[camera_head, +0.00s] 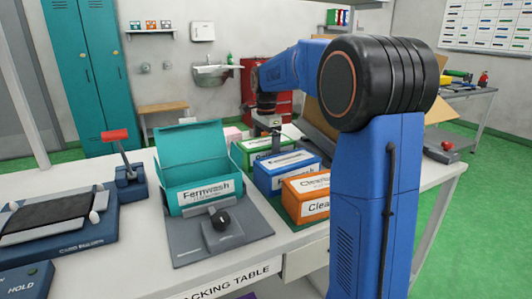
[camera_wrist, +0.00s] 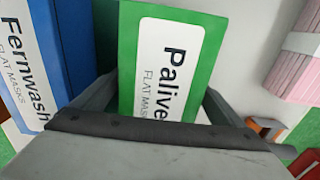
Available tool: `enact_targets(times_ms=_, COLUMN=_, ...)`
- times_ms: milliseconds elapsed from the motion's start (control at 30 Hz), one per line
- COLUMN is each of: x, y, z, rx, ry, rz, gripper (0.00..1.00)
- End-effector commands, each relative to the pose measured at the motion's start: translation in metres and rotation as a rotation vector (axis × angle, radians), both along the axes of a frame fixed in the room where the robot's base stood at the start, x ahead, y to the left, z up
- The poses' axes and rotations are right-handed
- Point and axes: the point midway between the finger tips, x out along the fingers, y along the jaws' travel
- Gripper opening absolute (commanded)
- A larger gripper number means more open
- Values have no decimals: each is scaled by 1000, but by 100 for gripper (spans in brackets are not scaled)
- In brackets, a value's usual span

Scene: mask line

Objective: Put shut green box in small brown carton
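The green box (camera_head: 262,149), with a white label, stands on the table at the back of a row of boxes and looks shut. In the wrist view the green box (camera_wrist: 172,20) reads "Palive" and lies between my fingers. My gripper (camera_wrist: 160,92) is spread wide over it, one finger on each side; it also shows above the box in the head view (camera_head: 268,133). I cannot tell whether the fingers touch the box. A brown carton (camera_head: 316,122) stands behind the boxes, mostly hidden by my arm.
A blue box (camera_head: 289,177) and an orange box (camera_head: 308,194) stand in front of the green one. An open teal box (camera_head: 192,165) sits on a grey fixture (camera_head: 190,240) to the left. Pink packs (camera_wrist: 294,50) lie beside the green box in the wrist view.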

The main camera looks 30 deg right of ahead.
Motion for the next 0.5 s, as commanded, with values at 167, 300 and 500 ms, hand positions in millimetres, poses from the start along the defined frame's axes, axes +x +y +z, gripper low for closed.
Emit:
enact_targets(times_ms=167, x=0, y=0, z=0, rx=0, ry=0, rz=0, gripper=92)
enact_targets(times_ms=300, x=0, y=0, z=4, rx=0, ry=-2, rz=0, gripper=92)
enact_targets(times_ms=500, x=1, y=-1, z=30, rx=-1, ry=-4, rz=0, gripper=92)
